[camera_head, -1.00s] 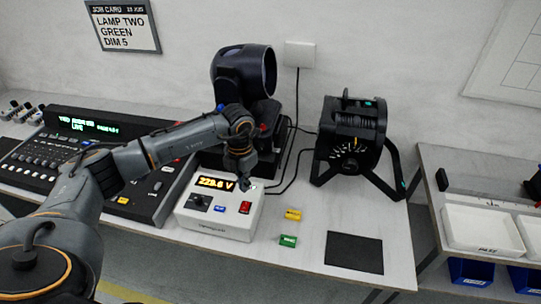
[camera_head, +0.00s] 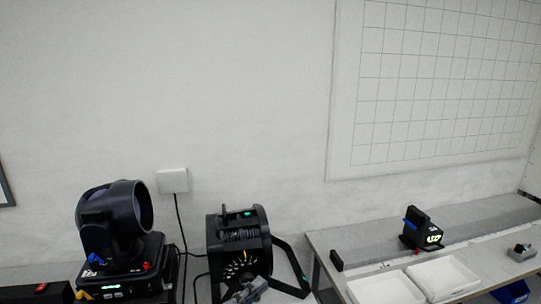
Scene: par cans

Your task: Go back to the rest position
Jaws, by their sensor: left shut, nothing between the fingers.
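The tip of my left gripper (camera_head: 248,292) shows as a small grey shape at the bottom edge, in front of the base of the black open-framed lamp (camera_head: 240,245). It is shut and holds nothing that I can see. Most of the left arm is below the frame. My right gripper is not in view.
A black moving-head lamp (camera_head: 115,222) stands at the lower left, near a white wall box (camera_head: 173,180) with a hanging cable. At right, a side bench (camera_head: 325,262) carries white trays (camera_head: 443,277) and a small black device with a lit display (camera_head: 421,230).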

